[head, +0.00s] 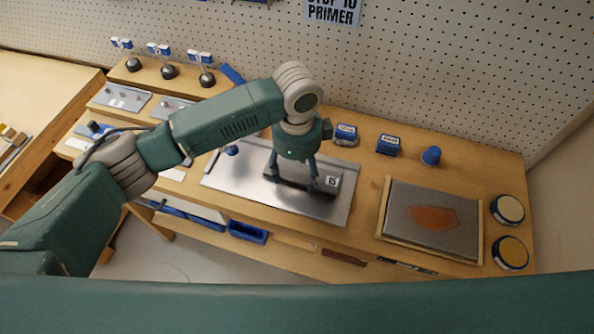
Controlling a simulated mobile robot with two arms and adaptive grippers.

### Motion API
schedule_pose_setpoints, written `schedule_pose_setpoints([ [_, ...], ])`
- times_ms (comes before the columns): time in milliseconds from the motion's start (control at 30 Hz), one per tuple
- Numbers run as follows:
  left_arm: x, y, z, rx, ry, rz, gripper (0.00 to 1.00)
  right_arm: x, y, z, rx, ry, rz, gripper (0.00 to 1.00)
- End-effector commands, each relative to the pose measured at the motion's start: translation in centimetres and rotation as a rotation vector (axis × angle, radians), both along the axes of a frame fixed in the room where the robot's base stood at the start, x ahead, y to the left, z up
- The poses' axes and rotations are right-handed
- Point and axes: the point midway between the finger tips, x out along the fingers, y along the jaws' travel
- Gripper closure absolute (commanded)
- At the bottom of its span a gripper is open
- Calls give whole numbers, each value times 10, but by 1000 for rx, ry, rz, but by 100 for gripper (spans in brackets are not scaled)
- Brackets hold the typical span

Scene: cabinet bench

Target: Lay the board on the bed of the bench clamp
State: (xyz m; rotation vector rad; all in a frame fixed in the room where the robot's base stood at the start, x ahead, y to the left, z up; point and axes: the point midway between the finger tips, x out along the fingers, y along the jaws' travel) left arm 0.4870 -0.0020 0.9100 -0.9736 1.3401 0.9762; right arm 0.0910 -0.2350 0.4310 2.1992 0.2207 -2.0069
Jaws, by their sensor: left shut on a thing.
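My left gripper (292,184) reaches down over a shiny metal plate (225,180) in the middle of the bench. Its fingers are shut on a dark, flat piece (322,191), partly hidden by the fingers. A white label marked "15" (333,181) shows at its right end. I cannot tell whether this piece is the board, or whether it touches the plate. A blue knob (232,150) stands at the plate's left; the plate looks like the bench clamp's bed. My right gripper is not in view.
A grey panel with an orange patch (433,217) lies at the right in a wooden frame. Two round tins (508,210) stand beyond it. Several blue-topped items (388,146) line the back below the pegboard. A blue bin (248,232) sits below the front edge.

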Motion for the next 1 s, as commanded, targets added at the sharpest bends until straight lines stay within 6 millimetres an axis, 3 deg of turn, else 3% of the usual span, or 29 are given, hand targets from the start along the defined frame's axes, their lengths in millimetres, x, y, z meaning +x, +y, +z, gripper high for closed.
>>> schedule_pose_setpoints([
  [467, 0, -1, -12, -1, 0, -1, 64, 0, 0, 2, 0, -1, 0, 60],
  [500, 0, 0, -12, -1, -1, -1, 33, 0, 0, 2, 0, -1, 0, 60],
  [600, 0, 0, -12, -1, -1, -1, 18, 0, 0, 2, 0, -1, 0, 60],
  [1000, 1, -1, -4, -4, -3, -1, 18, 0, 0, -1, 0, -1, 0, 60],
])
